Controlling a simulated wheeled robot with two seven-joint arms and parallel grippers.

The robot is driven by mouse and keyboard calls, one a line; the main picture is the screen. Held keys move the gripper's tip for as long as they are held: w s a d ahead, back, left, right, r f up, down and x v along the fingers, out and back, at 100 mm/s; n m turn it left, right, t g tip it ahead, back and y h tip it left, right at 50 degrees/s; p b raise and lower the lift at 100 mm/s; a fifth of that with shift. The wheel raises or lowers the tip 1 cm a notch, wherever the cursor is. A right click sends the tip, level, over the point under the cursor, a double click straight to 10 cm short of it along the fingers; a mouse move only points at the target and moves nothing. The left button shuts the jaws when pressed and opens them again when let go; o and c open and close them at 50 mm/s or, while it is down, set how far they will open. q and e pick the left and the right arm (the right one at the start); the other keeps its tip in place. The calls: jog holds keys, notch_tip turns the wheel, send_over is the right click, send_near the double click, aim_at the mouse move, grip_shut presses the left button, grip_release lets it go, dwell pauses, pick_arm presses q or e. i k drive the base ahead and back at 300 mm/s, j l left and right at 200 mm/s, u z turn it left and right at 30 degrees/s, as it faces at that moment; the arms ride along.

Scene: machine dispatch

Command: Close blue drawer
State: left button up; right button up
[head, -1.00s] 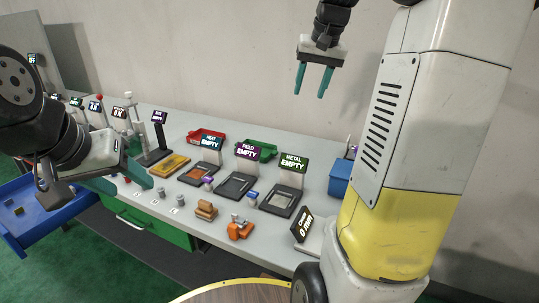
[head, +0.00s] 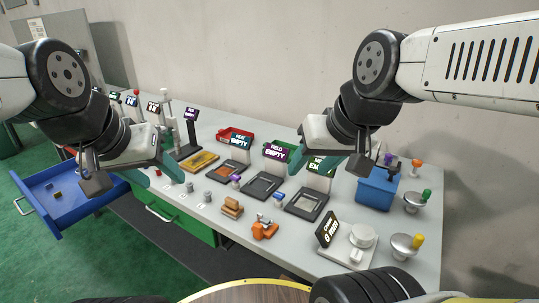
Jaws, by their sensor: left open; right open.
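The blue drawer (head: 82,212) is pulled out from the left end of the long bench in the head view. A few small blocks lie inside it, and its pale handle (head: 33,198) is on the outer front. My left gripper (head: 138,185) is open with teal fingers, in front of the drawer's inner right part in the picture; the gripper and arm hide some of the drawer and bench edge. I cannot tell whether it touches anything. My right gripper (head: 318,160) is open above the middle of the bench, by the signs, away from the drawer.
A closed green drawer (head: 185,219) is right of the blue one. The bench top (head: 395,228) carries trays, signs, an orange clamp (head: 264,229), a blue bin (head: 376,188) and a scale (head: 352,246). A round table (head: 250,293) is at the bottom. Green floor (head: 40,265) lies free before the drawer.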

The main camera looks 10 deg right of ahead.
aim_at(58, 214)
jog(key=j+u, duration=0.75)
jog(key=j, duration=0.25)
jog(key=i+j+u, duration=0.1)
jog(key=j+u, duration=0.3)
jog(key=i+l, duration=0.75)
